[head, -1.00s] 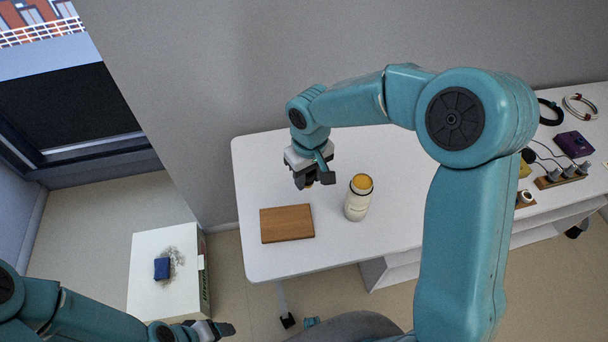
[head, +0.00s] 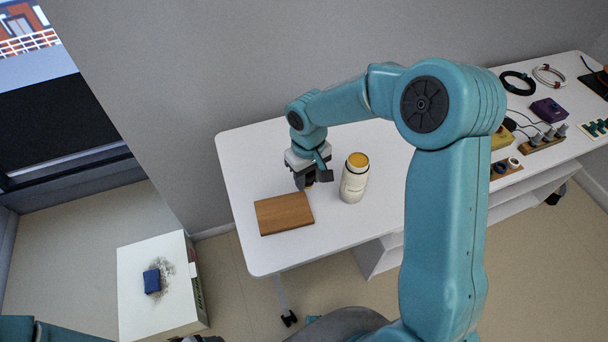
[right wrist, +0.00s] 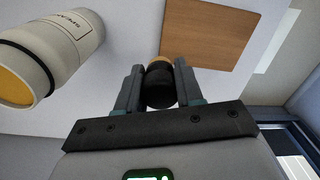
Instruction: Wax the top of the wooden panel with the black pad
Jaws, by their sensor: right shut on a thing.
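The wooden panel (head: 284,214) lies flat on the white table, near its left front corner. It also shows at the top of the right wrist view (right wrist: 215,28). My right gripper (head: 309,183) is above the table, just behind the panel's back right corner. In the right wrist view its two fingers are shut on the black pad (right wrist: 160,88), a dark rounded piece with a tan patch at its far end. The pad is mostly hidden in the head view. Only a bit of my left gripper may show at the bottom edge, too little to tell its state.
A white bottle with a yellow-orange top (head: 354,178) stands right of the panel, close to my right gripper. Coiled cables, a purple box (head: 548,110) and plugs lie on the table's far right. A white box (head: 140,300) with a blue block (head: 152,281) stands lower left.

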